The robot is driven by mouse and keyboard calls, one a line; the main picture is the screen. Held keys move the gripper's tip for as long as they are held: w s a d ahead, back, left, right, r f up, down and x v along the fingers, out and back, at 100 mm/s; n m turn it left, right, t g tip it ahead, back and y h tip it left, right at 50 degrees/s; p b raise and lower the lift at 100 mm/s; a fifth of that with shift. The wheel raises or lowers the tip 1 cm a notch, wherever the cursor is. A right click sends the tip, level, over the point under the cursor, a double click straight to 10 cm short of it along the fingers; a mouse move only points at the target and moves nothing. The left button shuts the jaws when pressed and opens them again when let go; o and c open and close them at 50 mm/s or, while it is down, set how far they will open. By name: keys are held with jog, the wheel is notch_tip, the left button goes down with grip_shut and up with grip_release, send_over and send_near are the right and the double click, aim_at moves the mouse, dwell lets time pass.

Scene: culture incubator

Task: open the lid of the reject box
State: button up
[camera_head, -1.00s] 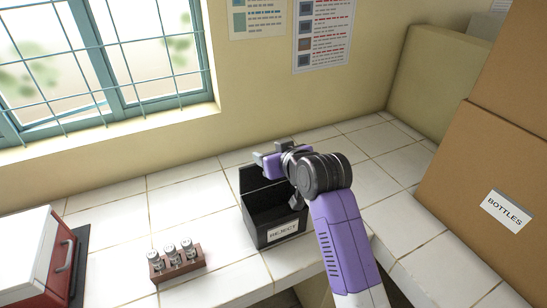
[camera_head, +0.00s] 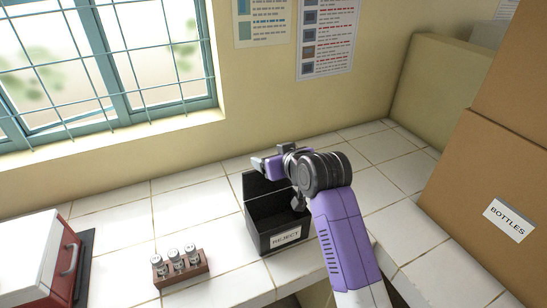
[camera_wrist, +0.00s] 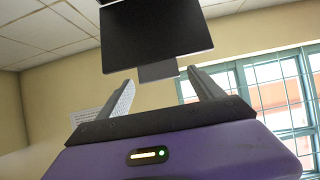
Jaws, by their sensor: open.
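The black reject box (camera_head: 281,242), labelled REJECT, stands on the tiled counter with its dark inside showing. Its lid (camera_head: 256,190) is raised and stands roughly upright at the back. My gripper (camera_head: 270,159) is open, just above the lid's top edge. In the wrist view, the lid shows as a dark panel (camera_wrist: 155,35) with a small tab (camera_wrist: 158,72). The tab lies between the two open fingertips of my gripper (camera_wrist: 160,79), with gaps on both sides. My wrist hides the box's right rear part in the head view.
A wooden rack (camera_head: 182,271) with 3 vials stands left of the box. A red and white case (camera_head: 36,258) is at far left. A cardboard box (camera_head: 478,187) labelled BOTTLES fills the right. Bare counter lies left and behind.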

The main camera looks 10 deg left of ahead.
jog(key=b+v, duration=0.1)
jog(key=v, duration=0.6)
jog(key=shift+s+d+r+b, duration=0.2)
jog(key=shift+s+b, duration=0.1)
jog(key=shift+b, duration=0.1)
